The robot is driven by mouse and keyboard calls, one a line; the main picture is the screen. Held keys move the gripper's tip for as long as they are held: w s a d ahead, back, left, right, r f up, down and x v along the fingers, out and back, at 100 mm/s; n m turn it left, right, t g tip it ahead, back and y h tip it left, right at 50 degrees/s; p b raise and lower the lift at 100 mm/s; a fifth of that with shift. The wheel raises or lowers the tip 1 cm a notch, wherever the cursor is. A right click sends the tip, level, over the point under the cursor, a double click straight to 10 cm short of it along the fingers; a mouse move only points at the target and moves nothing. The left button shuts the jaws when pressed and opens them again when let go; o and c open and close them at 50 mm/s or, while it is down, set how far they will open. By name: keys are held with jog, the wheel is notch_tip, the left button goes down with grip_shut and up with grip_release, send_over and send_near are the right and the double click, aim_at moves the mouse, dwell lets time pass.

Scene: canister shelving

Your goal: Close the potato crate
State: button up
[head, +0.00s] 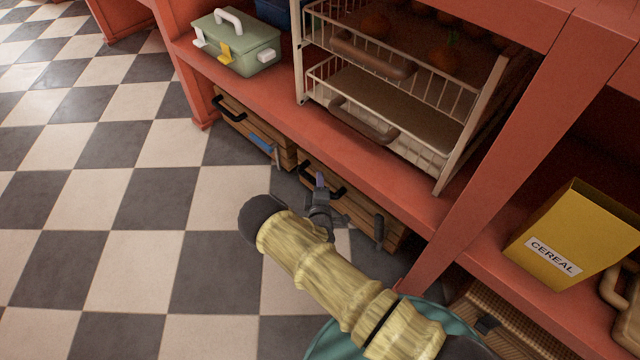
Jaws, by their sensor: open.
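Two wooden slatted crates stand on the floor under the red shelf. The left crate (285,157) has a black handle and a blue patch on its front. The right crate (352,207) has a black handle and a purple patch, partly hidden by my gripper. No potatoes show, and I cannot tell which one is the potato crate. My gripper (320,192) is open, low in front of the right crate, close to its handle. Whether it touches the crate cannot be told. My arm hides some of the floor in front.
Above the crates, the shelf (235,82) holds a green toolbox (236,45) and a white wire basket rack (445,165) with fruit in its upper basket. A yellow cereal box (575,235) stands at the right. A red post (485,190) stands right of the crates. The checkered floor at left is clear.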

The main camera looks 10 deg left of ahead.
jog(key=p+v, duration=0.6)
jog(key=v, duration=1.1)
jog(key=shift+p, duration=0.4)
